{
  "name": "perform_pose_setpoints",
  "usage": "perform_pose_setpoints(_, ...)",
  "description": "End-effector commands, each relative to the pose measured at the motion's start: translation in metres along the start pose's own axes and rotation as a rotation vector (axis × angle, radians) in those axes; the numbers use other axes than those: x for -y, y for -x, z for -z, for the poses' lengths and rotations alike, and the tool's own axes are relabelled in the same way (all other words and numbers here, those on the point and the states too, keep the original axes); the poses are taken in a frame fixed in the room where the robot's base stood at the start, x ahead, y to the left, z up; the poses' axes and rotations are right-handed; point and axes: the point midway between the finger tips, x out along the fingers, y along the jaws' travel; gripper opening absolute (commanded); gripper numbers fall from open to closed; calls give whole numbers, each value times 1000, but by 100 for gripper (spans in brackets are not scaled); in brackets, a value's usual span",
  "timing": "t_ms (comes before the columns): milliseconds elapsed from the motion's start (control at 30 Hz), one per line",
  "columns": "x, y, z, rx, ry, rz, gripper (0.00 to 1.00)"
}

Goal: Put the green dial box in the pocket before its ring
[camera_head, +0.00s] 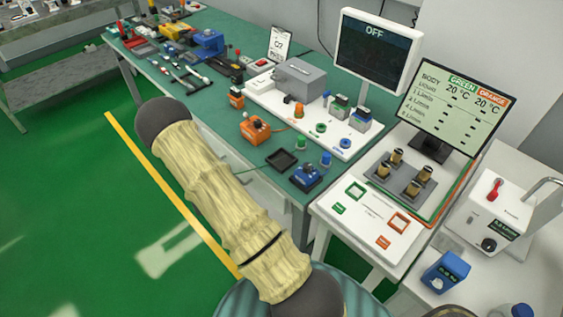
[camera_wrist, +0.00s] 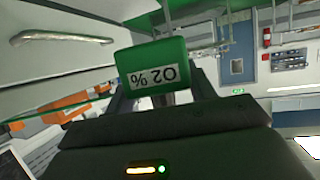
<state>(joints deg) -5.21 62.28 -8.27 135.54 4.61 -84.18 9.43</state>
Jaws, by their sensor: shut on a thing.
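The green dial box (camera_wrist: 152,55) is between the fingers of my gripper (camera_wrist: 160,88) in the wrist view. Its white label reads O2 % and appears upside down there. My gripper is shut on it. Neither the gripper nor this box can be made out in the head view. In the head view, a black, empty square pocket (camera_head: 281,160) sits near the green table's front edge, between an orange dial box (camera_head: 255,128) and a blue dial box (camera_head: 308,175). A small green ring (camera_head: 321,128) lies on the white board (camera_head: 283,112) behind the pocket.
A blue ring (camera_head: 345,143) lies right of the green one. A green knob (camera_head: 299,143) and a blue knob (camera_head: 326,159) stand close behind the pocket. A dark monitor (camera_head: 378,48) stands behind. A white station with several vials (camera_head: 396,157) is at the right.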

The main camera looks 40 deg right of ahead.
Motion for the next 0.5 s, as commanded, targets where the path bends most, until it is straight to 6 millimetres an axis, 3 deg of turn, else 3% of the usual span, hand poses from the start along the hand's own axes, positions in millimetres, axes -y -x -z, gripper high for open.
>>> perform_pose_setpoints(200,-80,-9,52,-15,-120,-279,9)
perform_pose_setpoints(300,-118,-3,73,-14,-184,-430,9)
perform_pose_setpoints(500,-175,19,99,-11,-289,-682,9)
